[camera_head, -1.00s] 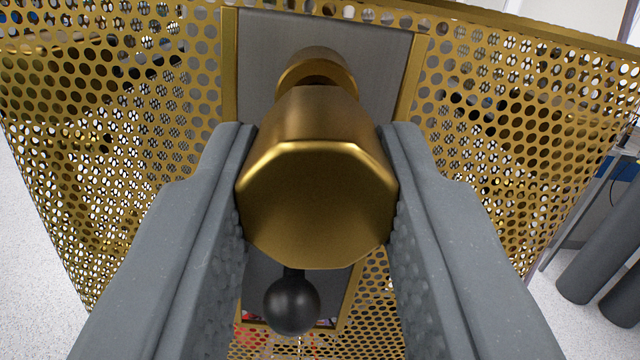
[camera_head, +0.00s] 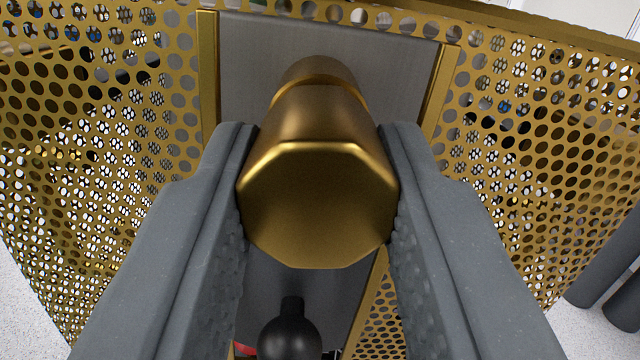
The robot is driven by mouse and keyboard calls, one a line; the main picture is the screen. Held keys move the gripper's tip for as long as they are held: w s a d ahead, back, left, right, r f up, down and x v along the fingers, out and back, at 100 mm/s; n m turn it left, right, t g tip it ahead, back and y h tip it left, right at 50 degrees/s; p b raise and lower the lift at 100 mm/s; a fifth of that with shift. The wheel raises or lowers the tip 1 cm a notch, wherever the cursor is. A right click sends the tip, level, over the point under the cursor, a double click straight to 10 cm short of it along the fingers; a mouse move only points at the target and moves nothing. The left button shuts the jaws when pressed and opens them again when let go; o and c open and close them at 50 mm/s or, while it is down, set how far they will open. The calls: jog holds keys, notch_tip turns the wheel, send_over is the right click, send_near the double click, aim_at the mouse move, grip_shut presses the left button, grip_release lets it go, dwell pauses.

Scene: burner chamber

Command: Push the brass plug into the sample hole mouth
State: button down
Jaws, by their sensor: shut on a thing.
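The brass plug (camera_head: 318,205) has a faceted end facing me. My gripper (camera_head: 318,190) is shut on it, with one grey finger on each side. The sample hole mouth (camera_head: 318,72) is a brass ring standing out from a grey metal plate (camera_head: 250,60). The plug's far end is at the ring and covers its opening. I cannot tell how deep the plug sits, as its own body hides the contact.
A brass perforated screen (camera_head: 520,150) surrounds the grey plate on both sides. A black ball knob (camera_head: 290,335) sticks out below the plug, between the fingers. Dark grey cylinders (camera_head: 610,270) stand at the far right.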

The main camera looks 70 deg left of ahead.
jog(key=shift+w+a, duration=0.1)
jog(key=shift+a, duration=0.15)
jog(key=c, duration=1)
grip_release()
jog(key=shift+c, duration=0.2)
jog(key=shift+d, duration=0.15)
jog(key=b+v, duration=0.1)
jog(key=v, duration=1.2)
jog(key=shift+d, duration=0.25)
jog(key=shift+s+f, duration=0.2)
jog(key=shift+s, duration=0.1)
